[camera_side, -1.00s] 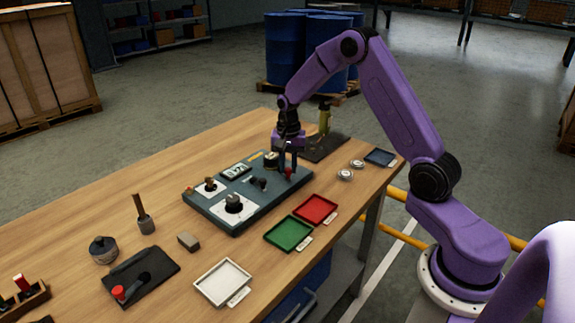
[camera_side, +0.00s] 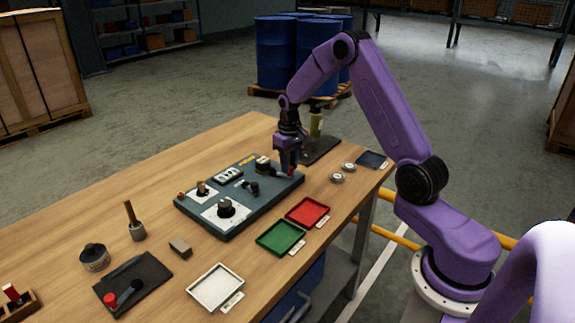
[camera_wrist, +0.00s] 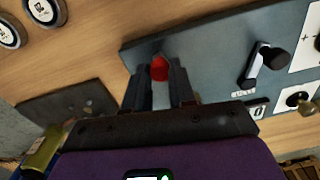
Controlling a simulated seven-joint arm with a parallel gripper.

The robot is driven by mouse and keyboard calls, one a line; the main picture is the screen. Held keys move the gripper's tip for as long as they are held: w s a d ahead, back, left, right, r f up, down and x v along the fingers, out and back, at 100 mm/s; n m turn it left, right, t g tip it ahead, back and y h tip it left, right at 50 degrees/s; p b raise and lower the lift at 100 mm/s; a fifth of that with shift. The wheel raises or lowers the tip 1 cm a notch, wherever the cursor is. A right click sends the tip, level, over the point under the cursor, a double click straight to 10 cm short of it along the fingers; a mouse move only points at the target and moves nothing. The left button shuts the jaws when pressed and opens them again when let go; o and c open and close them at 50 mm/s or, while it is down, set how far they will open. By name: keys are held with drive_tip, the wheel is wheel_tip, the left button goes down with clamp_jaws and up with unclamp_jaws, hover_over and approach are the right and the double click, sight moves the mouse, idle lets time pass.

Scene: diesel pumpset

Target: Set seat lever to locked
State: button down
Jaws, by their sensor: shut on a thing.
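A dark grey-blue control panel (camera_side: 243,222) lies on the wooden bench and also fills the upper right of the wrist view (camera_wrist: 205,48). A small lever with a red knob (camera_side: 290,177) stands at its right end. My gripper (camera_side: 288,168) points down over that end. In the wrist view the red knob (camera_wrist: 159,68) sits between the two fingers of my gripper (camera_wrist: 160,80), which are shut on it. The fingers hide the lever's shaft and pivot. I cannot read a label marking seat or locked. A black-knobbed lever (camera_wrist: 265,62) stands beside it on the panel.
A red tray (camera_side: 326,216) and a green tray (camera_side: 298,241) lie in front of the panel. A dark plate with a yellow-green upright part (camera_side: 316,122) is behind my gripper. Round tins (camera_side: 337,178) lie to the right.

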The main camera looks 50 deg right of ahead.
drive_tip(key=shift+w+d+n, duration=0.2)
drive_tip(key=shift+d+n, duration=0.25)
drive_tip(key=shift+n, duration=0.45)
drive_tip(key=c, duration=0.9)
unclamp_jaws()
drive_tip(key=shift+c, duration=0.2)
wheel_tip(320, 180, up, 18)
drive_tip(key=shift+f, duration=0.2)
